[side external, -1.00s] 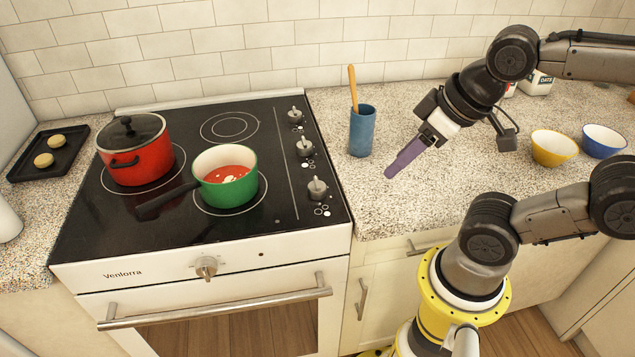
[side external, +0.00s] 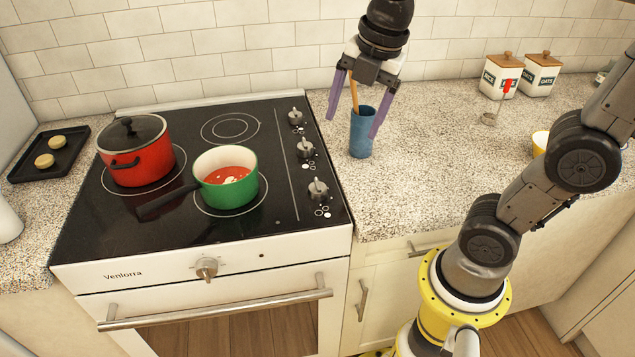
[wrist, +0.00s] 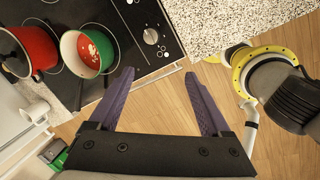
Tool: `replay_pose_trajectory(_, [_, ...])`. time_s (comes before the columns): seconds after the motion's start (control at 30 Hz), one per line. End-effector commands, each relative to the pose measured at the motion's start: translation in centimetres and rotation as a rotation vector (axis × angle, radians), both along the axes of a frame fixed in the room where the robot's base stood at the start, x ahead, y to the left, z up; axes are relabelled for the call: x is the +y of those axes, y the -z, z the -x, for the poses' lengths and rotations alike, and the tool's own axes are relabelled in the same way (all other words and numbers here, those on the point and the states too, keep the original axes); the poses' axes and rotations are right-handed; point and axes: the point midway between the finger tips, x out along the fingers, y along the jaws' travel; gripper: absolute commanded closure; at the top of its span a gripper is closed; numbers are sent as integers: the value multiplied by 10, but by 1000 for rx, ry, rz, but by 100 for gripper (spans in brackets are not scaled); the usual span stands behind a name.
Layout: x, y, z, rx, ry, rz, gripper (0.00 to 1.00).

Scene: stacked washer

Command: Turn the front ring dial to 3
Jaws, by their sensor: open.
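The front ring dial (side external: 317,188) is a silver knob at the front right of the black cooktop, nearest of three in a row. It also shows in the wrist view (wrist: 150,36), ahead of the fingertips. I cannot read its setting. My gripper (side external: 355,122) is open and empty, its two purple fingers apart and pointing down, above and behind the dial in the side view. In the wrist view my gripper (wrist: 160,74) has nothing between its fingers. In the side view its fingers overlap a blue cup; I see no clear contact.
The middle dial (side external: 304,147) and back dial (side external: 295,115) stand behind. A blue cup (side external: 361,135) with a wooden utensil stands right of the cooktop. A green pan (side external: 225,180) and red pot (side external: 135,150) sit on the rings. An oven knob (side external: 207,268) is on the front panel.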

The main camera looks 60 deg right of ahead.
Motion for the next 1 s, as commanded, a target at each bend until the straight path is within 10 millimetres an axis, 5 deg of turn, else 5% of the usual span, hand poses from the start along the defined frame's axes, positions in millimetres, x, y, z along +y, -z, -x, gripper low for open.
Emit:
replay_pose_trajectory(0.13, [-4, 15, -43, 109, -210, 39, 18])
replay_pose_trajectory(0.3, [-7, 38, -72, 188, -239, 33, 18])
replay_pose_trajectory(0.67, [-8, 72, -77, 243, -234, 23, 18])
replay_pose_trajectory(1.0, [-8, 136, -76, 245, -234, 23, 18])
